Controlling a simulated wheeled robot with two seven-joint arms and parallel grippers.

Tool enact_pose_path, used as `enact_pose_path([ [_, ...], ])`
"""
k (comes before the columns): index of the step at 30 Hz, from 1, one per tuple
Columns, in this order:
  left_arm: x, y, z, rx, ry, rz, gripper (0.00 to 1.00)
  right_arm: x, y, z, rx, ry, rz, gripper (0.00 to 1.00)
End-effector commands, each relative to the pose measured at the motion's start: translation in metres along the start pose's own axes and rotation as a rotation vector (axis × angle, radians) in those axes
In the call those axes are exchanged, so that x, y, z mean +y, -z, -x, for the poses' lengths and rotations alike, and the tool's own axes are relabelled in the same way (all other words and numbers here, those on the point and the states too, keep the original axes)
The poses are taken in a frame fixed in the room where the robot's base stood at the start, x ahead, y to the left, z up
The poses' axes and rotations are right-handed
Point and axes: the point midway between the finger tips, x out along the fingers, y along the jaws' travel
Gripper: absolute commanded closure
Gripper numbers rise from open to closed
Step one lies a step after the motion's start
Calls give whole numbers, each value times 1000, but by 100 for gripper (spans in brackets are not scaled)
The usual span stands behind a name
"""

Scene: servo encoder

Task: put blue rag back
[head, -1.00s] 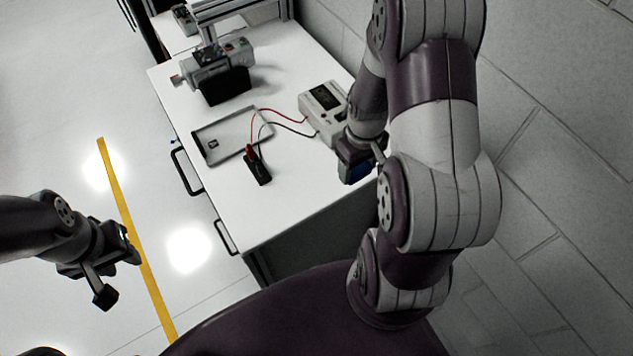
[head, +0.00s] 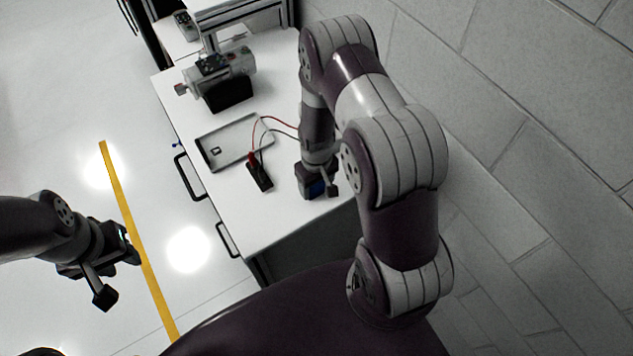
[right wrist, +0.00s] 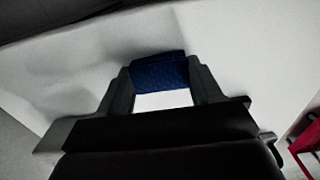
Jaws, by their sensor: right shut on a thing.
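The blue rag (right wrist: 160,72) is held between the fingertips of my right gripper (right wrist: 162,80) in the right wrist view. The white table surface shows behind and around it. In the head view the blue rag (head: 314,187) shows as a small dark blue patch at my right gripper (head: 318,190), over the near right part of the white table (head: 285,215). I cannot tell whether the rag touches the table. My left gripper (head: 118,270) hangs over the floor at left, away from the table, with its fingers apart and nothing between them.
A grey tray (head: 222,150) lies on the table, with a black probe device (head: 259,177) and red and black leads (head: 268,121) close to my right gripper. A machine with a black block (head: 228,92) stands behind. A wall (head: 520,120) borders the table at right.

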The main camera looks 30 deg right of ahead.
Motion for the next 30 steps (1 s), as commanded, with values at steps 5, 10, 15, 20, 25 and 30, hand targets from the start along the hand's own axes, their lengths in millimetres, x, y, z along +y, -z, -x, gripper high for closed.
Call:
enact_pose_path([
  [5, 0, 0, -1, 0, 0, 0, 62, 0, 0, -1, 0, 0, 0, 10],
  [10, 0, 0, -1, 0, 0, 0, 62, 0, 0, -1, 0, 0, 0, 10],
  [15, 0, 0, 0, 0, 0, 0, 62, 0, 1, 6, 2, 0, 0, 10],
  [20, 0, -1, -9, 0, 0, 0, 62, 0, 2, 36, 6, -1, 0, 10],
  [25, 0, -2, -19, 0, 0, 0, 62, 0, 1, 81, 6, -1, 0, 10],
  [30, 0, -3, -24, 0, 0, 0, 62, 0, 1, 112, 3, -1, 0, 10],
])
